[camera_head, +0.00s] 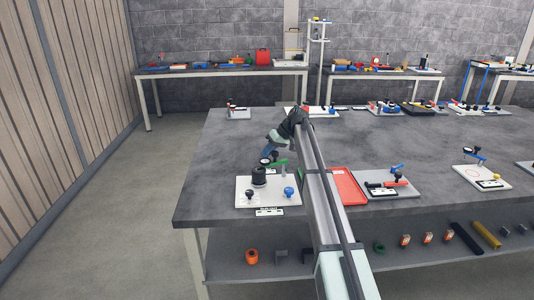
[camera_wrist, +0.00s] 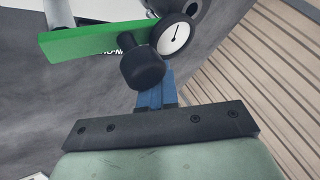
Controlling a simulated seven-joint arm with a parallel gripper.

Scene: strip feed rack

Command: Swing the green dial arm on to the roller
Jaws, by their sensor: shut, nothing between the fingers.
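The green dial arm (camera_head: 278,163) is a flat bar over a white base plate (camera_head: 246,186); in the wrist view the green bar (camera_wrist: 90,43) runs from the left towards a round white-faced dial (camera_wrist: 174,36). A black knob (camera_wrist: 142,70) stands out from the bar near the dial. The black roller (camera_head: 259,176) stands on the plate, below the dial in the head view. My gripper (camera_head: 267,152) is above the plate beside the dial. Its blue fingers (camera_wrist: 155,92) are together and empty, right behind the knob in the picture; whether they touch it is unclear.
A blue knob (camera_head: 289,192) stands at the plate's right. A red tray (camera_head: 347,186) and another plate with a black and red device (camera_head: 388,186) lie to the right of my arm. The grey table (camera_head: 225,150) is clear left of the plate.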

